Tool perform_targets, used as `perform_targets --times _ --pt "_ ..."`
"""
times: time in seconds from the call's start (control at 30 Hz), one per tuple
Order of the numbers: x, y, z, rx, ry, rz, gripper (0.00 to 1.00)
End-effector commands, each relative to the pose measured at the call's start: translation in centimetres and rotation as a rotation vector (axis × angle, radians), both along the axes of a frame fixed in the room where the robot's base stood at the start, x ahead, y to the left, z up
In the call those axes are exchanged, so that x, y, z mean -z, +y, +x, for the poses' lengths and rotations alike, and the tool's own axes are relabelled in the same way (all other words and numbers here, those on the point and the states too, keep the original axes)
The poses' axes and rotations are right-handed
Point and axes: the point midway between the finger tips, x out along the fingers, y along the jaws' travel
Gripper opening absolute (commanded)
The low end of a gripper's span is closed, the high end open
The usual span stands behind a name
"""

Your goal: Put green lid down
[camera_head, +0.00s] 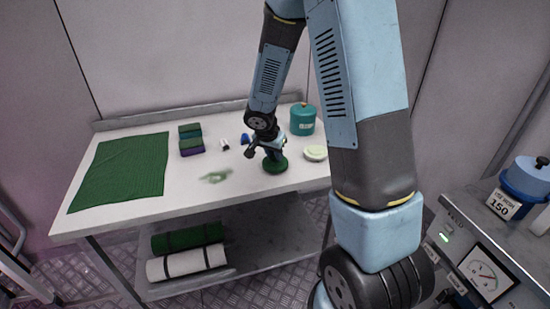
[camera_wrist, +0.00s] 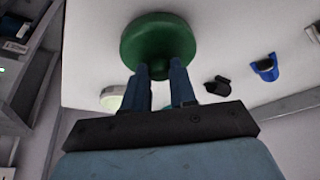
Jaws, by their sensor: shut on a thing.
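The green lid (camera_head: 275,165) is a round dark green disc at the front right of the white table (camera_head: 120,215). My gripper (camera_head: 272,152) is over it, with its fingers closed on the lid's top.
A teal canister (camera_head: 303,120) and a pale round lid (camera_head: 315,153) stand right of the gripper. A green mat (camera_head: 122,170), stacked blocks (camera_head: 190,139), a green smear (camera_head: 215,176) and small blue and black items lie left. Rolled mats (camera_head: 187,262) are on the lower shelf.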

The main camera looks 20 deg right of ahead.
Motion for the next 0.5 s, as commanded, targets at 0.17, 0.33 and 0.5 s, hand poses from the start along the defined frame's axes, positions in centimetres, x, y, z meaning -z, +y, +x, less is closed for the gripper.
perform_targets --times 0.17,0.33,0.5 --pt "1.7 0.1 -0.1 -0.002 0.003 0.0 0.0" --pt "1.8 0.0 -0.1 -0.001 0.001 0.0 0.0" --pt "1.9 0.0 -0.1 -0.001 0.002 0.0 0.0"
